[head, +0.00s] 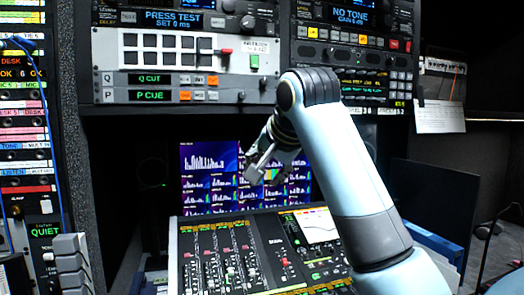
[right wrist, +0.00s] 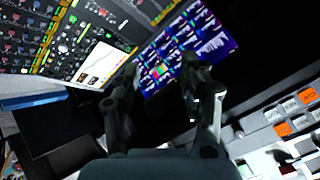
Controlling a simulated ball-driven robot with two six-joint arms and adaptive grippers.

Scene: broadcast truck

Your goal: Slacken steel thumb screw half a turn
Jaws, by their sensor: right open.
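My right gripper (head: 260,170) is in front of the monitor wall, above the mixing desk and below the Q CUT / P CUE panel. In the right wrist view my right gripper (right wrist: 160,78) has its two fingers apart with nothing between them. No steel thumb screw can be picked out with certainty. A small round silvery knob (head: 248,22) is on the upper rack, well above the gripper, but I cannot tell whether it is the screw. My left gripper cannot be made out.
The mixing desk (head: 240,255) with faders lies below the gripper. Lit screens (head: 207,160) stand behind it. The Q CUT / P CUE panel (head: 170,88) is above. A labelled rack with a blue cable (head: 55,130) is at the left. A dark open recess surrounds the screens.

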